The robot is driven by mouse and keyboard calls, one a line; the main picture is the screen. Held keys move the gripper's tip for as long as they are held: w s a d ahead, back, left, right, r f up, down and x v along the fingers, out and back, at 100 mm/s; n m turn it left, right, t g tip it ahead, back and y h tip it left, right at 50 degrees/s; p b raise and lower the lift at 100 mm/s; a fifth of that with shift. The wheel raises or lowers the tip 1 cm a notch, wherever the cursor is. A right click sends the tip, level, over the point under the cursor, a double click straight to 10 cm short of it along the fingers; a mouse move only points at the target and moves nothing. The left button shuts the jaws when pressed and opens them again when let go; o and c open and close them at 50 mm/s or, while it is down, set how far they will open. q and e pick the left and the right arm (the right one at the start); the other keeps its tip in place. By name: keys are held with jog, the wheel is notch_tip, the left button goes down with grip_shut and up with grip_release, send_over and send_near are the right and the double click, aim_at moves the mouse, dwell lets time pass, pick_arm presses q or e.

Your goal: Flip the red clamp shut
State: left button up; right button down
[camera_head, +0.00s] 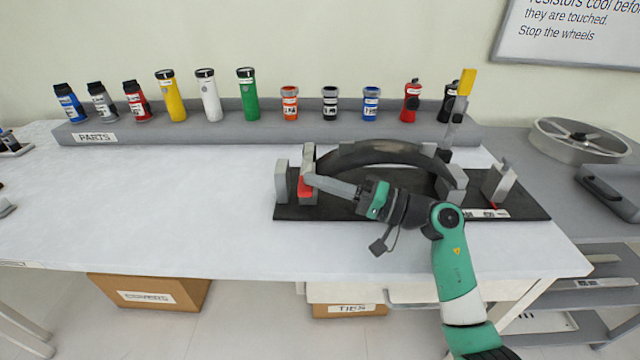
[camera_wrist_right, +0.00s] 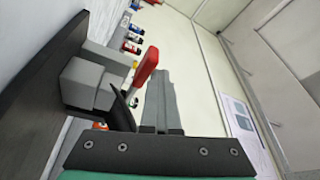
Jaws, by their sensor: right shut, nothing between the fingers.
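The red clamp (camera_head: 305,188) stands at the left end of the black fixture plate (camera_head: 410,207), between grey blocks. In the right wrist view its red handle (camera_wrist_right: 146,66) sticks up at a tilt beside my fingers. My right gripper (camera_head: 314,179) reaches in from the right, its fingertips right at the red clamp and hiding part of it. In the right wrist view the gripper (camera_wrist_right: 160,80) is shut with nothing between its fingers; I cannot tell whether it touches the handle. My left gripper is not in view.
A dark curved part (camera_head: 385,152) lies on the fixture behind my right gripper. A clamp with an upright yellow handle (camera_head: 467,82) stands at the fixture's right. A parts rack (camera_head: 220,128) with several bottles runs along the back.

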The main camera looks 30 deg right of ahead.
jog(key=shift+w+d+f+h, duration=0.15)
jog(key=shift+f+h, duration=0.15)
jog(key=shift+f, duration=0.55)
jog(key=p+v, duration=0.1)
jog(key=v, duration=0.2)
jog(key=p+v, duration=0.1)
jog(key=v, duration=0.2)
jog(key=r+v, duration=0.1)
jog(key=v, duration=0.3)
jog(key=shift+p, duration=0.4)
jog(key=shift+v, duration=0.9)
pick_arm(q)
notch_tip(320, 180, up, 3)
pick_arm(e)
jog(key=shift+r, duration=0.15)
jog(key=shift+a, duration=0.2)
